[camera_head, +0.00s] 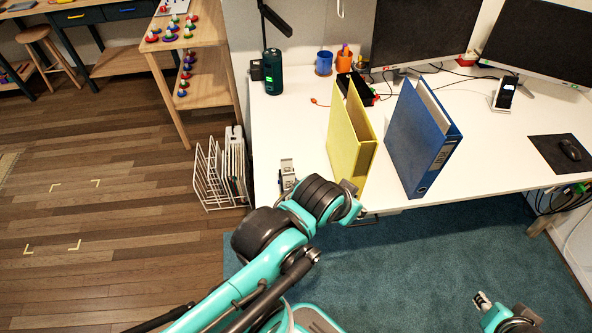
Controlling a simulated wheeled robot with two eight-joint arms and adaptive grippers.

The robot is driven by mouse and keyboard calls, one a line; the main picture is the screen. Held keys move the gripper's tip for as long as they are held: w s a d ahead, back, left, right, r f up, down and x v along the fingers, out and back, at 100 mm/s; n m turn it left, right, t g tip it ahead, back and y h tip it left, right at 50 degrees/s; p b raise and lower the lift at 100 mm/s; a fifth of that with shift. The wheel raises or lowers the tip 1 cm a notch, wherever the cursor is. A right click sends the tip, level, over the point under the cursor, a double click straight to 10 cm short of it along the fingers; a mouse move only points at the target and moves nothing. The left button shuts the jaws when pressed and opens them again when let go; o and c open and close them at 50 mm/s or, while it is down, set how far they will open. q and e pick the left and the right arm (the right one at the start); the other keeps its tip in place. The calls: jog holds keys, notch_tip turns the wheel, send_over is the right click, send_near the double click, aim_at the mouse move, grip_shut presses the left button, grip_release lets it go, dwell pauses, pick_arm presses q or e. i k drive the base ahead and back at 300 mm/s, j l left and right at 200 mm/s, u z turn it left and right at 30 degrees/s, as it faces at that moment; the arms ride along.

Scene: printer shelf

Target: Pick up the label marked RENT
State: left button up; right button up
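I cannot make out a label marked RENT in the head view. The blue binder (422,140) has a small white label (442,156) on its spine, too small to read. The yellow binder (350,140) stands upright to its left, and no label shows on its visible part. My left gripper (350,187) is at the desk's front edge, overlapping the foot of the yellow binder; its fingers are mostly hidden by the wrist. My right gripper (482,300) is low over the carpet at bottom right, its fingers too small to judge.
A small grey and dark item (287,176) shows at the desk's front left corner. The white desk (300,130) also bears a dark green bottle (272,72), blue cup (323,63), monitors (425,30), phone (504,93) and mouse mat (560,153). A wire rack (212,178) stands left.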

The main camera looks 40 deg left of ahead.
aim_at(289, 179)
jog(key=u, duration=1.55)
jog(key=i+j, duration=0.4)
jog(key=j, duration=0.2)
jog(key=u, duration=0.05)
